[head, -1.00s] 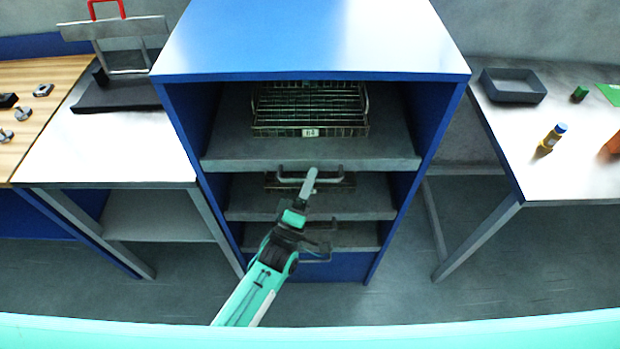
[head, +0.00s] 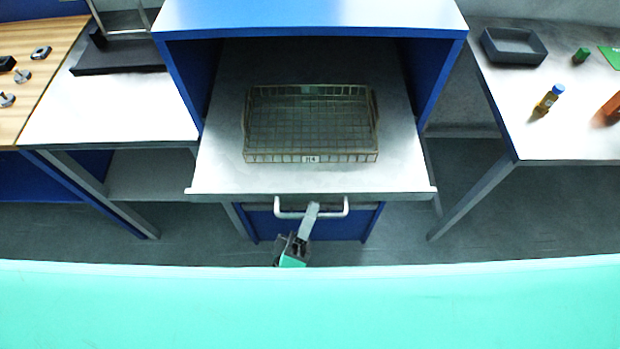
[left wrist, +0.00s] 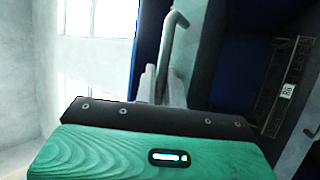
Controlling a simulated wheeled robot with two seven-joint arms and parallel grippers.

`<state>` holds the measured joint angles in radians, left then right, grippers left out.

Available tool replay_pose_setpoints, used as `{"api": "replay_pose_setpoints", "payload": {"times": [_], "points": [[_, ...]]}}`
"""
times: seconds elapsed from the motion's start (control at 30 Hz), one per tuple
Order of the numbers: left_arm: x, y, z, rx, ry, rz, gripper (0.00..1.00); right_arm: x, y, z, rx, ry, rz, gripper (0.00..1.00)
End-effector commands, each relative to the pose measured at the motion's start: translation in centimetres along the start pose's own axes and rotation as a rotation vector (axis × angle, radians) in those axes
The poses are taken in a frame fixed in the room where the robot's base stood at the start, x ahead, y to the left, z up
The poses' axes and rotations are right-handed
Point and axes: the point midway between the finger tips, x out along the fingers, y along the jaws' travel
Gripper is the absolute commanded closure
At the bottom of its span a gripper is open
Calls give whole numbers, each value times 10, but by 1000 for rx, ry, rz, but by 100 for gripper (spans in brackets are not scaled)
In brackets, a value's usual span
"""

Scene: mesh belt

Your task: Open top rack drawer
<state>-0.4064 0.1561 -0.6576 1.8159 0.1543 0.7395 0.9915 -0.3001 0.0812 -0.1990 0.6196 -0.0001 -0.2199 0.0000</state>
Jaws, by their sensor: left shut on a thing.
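The top rack drawer (head: 215,172) is a grey tray slid well out of the blue rack (head: 310,18). A wire basket (head: 310,157) with a small white tag sits on it. The drawer's grey bar handle (head: 336,213) hangs at its front edge. My left gripper (head: 311,209) is shut on the handle near its middle. In the left wrist view the handle (left wrist: 166,48) runs up from between my gripper's fingers (left wrist: 163,85). The lower drawers are mostly hidden beneath the top one in the head view. My right gripper is not in view.
A table on the right holds a dark tray (head: 513,46), a green object (head: 581,55) and a small bottle (head: 549,98). A table on the left holds a black stand (head: 118,58) and metal parts (head: 40,53). Open floor shows beside the rack.

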Motion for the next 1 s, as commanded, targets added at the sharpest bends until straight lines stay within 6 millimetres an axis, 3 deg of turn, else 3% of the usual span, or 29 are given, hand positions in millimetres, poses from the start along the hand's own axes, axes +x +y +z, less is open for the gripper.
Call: {"api": "replay_pose_setpoints", "payload": {"times": [0.2,0.5,0.7,1.0], "points": [[-49,33,20,-3,-4,-6,100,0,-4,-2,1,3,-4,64],[-95,66,39,-1,-3,-4,100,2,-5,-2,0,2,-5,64],[-111,78,46,-1,-2,-3,100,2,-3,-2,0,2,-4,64],[-117,83,48,0,-1,-2,100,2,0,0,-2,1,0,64]]}}
